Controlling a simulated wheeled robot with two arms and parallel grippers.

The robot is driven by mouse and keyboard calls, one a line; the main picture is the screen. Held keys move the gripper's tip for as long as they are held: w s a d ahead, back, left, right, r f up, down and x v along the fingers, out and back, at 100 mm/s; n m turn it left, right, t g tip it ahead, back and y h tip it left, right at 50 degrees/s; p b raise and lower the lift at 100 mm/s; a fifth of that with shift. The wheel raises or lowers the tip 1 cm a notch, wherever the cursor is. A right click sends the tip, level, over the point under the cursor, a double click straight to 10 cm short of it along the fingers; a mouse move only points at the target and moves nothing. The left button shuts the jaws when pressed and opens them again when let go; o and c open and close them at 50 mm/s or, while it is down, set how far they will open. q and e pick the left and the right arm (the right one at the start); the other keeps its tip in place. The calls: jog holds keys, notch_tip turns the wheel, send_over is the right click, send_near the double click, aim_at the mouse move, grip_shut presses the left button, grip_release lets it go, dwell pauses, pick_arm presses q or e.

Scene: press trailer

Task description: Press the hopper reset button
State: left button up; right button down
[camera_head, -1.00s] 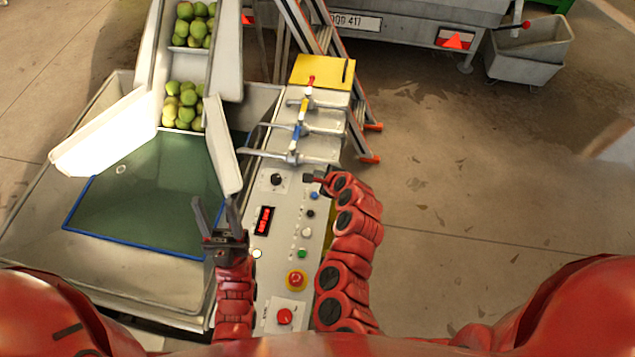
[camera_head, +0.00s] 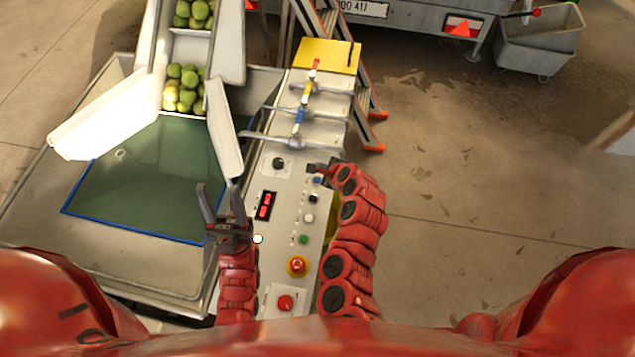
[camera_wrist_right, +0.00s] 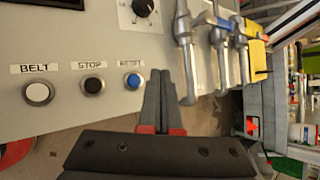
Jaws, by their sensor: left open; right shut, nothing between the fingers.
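The blue button (camera_wrist_right: 133,82) sits on the grey control panel under a label that seems to read RESET, beside a black STOP button (camera_wrist_right: 93,86) and a white BELT button (camera_wrist_right: 38,93). In the head view the blue button (camera_head: 317,181) is small, close to my right gripper (camera_head: 312,168). In the right wrist view my right gripper (camera_wrist_right: 160,84) is shut and empty, its tips just right of the blue button; I cannot tell whether they touch the panel. My left gripper (camera_head: 220,190) is open and empty, left of the panel.
The panel (camera_head: 285,222) also has a dial (camera_head: 279,163), a red display (camera_head: 266,206), a green button (camera_head: 303,239) and red knobs (camera_head: 297,265). Valve levers (camera_head: 300,115) stand beyond the buttons. A hopper with green fruit (camera_head: 184,90) is left; open floor is right.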

aim_at(320, 178)
jog(key=shift+f+b, duration=1.2)
jog(key=shift+f, duration=1)
jog(key=shift+f, duration=0.1)
jog(key=shift+f+b, duration=0.3)
jog(key=shift+f+b, duration=0.3)
jog(key=shift+f, duration=0.1)
dwell(0.7)
jog(key=shift+r, duration=0.1)
jog(key=shift+r+p, duration=0.7)
jog(key=shift+r, duration=0.05)
notch_tip(320, 178, up, 5)
jog(key=p, duration=0.4)
